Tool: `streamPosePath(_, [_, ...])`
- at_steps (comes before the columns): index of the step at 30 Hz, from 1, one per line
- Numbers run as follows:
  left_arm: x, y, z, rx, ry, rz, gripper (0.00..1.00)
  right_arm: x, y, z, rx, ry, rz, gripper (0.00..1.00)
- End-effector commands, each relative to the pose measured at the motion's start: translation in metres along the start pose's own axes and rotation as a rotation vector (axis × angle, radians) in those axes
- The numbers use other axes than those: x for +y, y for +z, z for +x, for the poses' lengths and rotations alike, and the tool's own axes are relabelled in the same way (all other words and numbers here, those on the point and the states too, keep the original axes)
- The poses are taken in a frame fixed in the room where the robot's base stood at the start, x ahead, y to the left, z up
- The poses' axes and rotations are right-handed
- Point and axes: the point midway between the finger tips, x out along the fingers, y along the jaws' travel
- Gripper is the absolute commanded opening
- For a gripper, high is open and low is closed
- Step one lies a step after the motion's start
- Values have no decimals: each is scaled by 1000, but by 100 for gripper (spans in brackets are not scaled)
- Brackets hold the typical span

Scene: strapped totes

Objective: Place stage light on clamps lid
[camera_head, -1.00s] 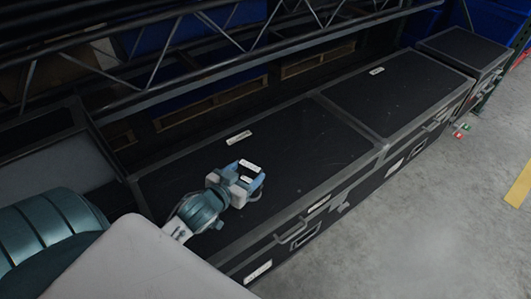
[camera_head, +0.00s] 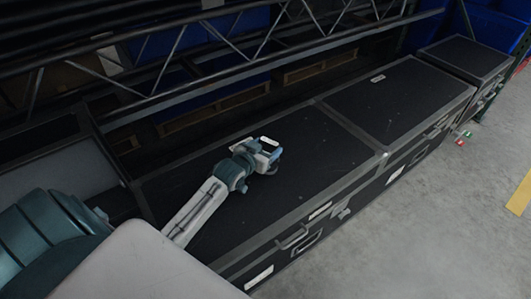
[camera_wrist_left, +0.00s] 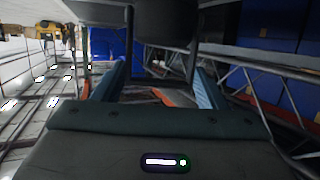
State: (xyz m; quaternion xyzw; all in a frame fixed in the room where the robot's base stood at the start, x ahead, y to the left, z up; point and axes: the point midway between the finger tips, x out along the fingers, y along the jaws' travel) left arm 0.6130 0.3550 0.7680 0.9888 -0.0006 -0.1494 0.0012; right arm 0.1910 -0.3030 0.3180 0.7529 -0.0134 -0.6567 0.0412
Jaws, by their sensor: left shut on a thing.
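My left gripper (camera_head: 272,153) is over the large black case lid (camera_head: 320,145) in the head view. In the left wrist view the fingers (camera_wrist_left: 158,78) stand apart with a dark object, likely the stage light (camera_wrist_left: 160,22), beyond and between them. Thin dark side bars run from its body towards the fingers, and the gripper is shut on it. In the head view the light cannot be made out against the black lid. White labels sit on the lids, but their words are too small to read, so I cannot tell which lid is clamps. My right gripper is not in view.
More black cases continue to the right, one adjoining (camera_head: 400,100) and one farther off (camera_head: 465,58). A metal truss (camera_head: 225,85) runs along behind them, with wooden pallets and blue bins. Grey floor (camera_head: 430,230) is open at the front right.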

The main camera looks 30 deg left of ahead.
Motion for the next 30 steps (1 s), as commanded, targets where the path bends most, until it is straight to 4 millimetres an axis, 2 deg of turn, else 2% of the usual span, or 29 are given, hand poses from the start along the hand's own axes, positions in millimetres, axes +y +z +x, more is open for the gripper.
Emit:
streamPosePath(3, [0,15,5,0,0,-1,0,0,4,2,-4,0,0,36])
streamPosePath(6, [0,22,7,3,0,0,0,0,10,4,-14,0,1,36])
streamPosePath(17, [0,26,8,3,0,1,0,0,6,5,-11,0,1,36])
streamPosePath(18, [0,28,8,-2,-1,0,69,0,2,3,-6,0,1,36])
streamPosePath(21, [0,28,8,-2,-1,0,87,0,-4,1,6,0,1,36])
streamPosePath(30, [0,26,7,-1,0,0,87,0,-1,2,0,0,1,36])
